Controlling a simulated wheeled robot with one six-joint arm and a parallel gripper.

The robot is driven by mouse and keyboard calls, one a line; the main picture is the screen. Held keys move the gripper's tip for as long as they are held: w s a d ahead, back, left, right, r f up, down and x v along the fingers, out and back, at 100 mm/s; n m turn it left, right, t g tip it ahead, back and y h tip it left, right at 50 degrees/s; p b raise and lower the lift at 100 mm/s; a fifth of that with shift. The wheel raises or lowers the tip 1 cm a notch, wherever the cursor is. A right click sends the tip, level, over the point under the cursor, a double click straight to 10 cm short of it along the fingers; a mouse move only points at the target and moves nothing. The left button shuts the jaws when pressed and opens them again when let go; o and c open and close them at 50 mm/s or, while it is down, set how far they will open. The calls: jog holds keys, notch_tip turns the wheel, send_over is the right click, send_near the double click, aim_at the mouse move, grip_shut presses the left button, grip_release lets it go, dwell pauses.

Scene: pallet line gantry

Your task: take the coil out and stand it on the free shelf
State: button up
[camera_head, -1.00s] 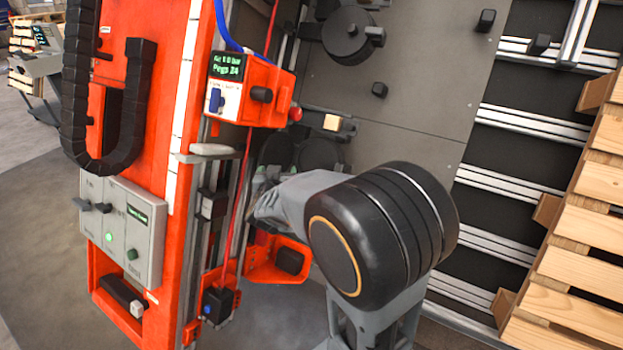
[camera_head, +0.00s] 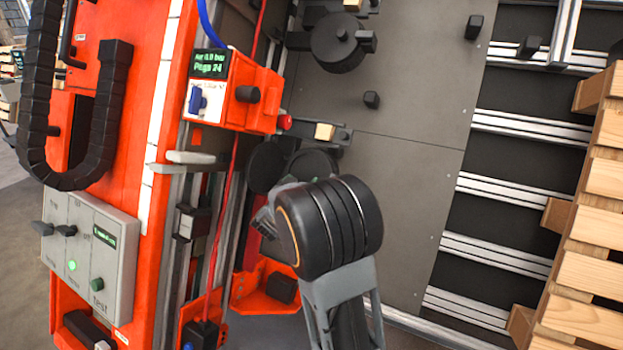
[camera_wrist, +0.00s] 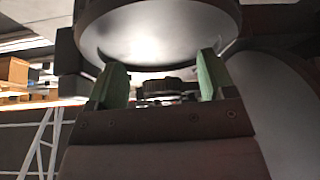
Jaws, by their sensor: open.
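My gripper (camera_wrist: 162,76) shows in the wrist view with two green finger pads standing apart, and nothing is clearly held. In the head view, two dark round discs (camera_head: 264,166) (camera_head: 312,163) sit beside the orange frame, partly behind my arm. My arm hides the gripper's fingertips there. I cannot pick out the coil or the free shelf with certainty.
An orange upright frame (camera_head: 155,205) stands at left, with a display box (camera_head: 207,88) and a grey control box (camera_head: 92,245). A black disc (camera_head: 338,45) sits on the grey panel (camera_head: 415,100). Metal rails (camera_head: 510,183) and a wooden pallet (camera_head: 590,240) stand at right.

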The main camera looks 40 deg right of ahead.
aim_at(309, 176)
jog(key=b+x, duration=0.1)
jog(key=x, duration=0.1)
jog(key=b+x, duration=0.1)
jog(key=x, duration=0.1)
jog(key=shift+d+f, duration=0.25)
jog(key=shift+d, duration=0.05)
jog(key=shift+w+d+r, duration=0.1)
jog(key=shift+w+d, duration=0.2)
jog(key=shift+c, duration=0.3)
jog(key=c, duration=0.8)
